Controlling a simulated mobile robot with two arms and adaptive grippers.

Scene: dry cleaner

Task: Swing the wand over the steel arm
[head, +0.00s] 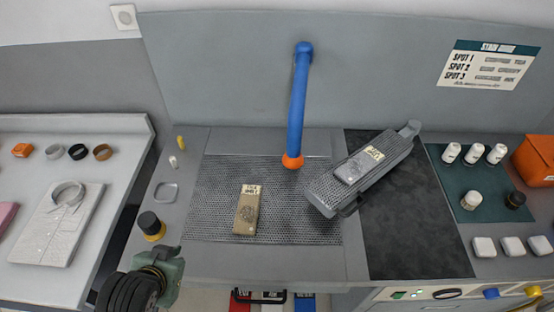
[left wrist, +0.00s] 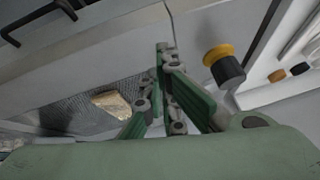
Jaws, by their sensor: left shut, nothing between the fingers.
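The wand (head: 298,105) is a blue tube hanging from the back wall, with an orange tip (head: 292,161) above the perforated board. The steel arm (head: 326,187) is a grey perforated bar lying diagonally to the right of the wand. A grey tagged piece (head: 362,166) lies on it. The orange tip is left of the arm, not over it. My left gripper (head: 170,254) is at the front left edge of the counter, well away from the wand. In the left wrist view, its green fingers (left wrist: 165,52) are shut and empty. My right gripper is out of view.
A tan tagged piece (head: 246,212) lies on the perforated board (head: 205,205); it also shows in the left wrist view (left wrist: 111,103). A black knob with a yellow base (head: 151,226) stands near my left gripper. White bottles (head: 474,153) stand on the right. The dark panel (head: 415,225) is clear in front.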

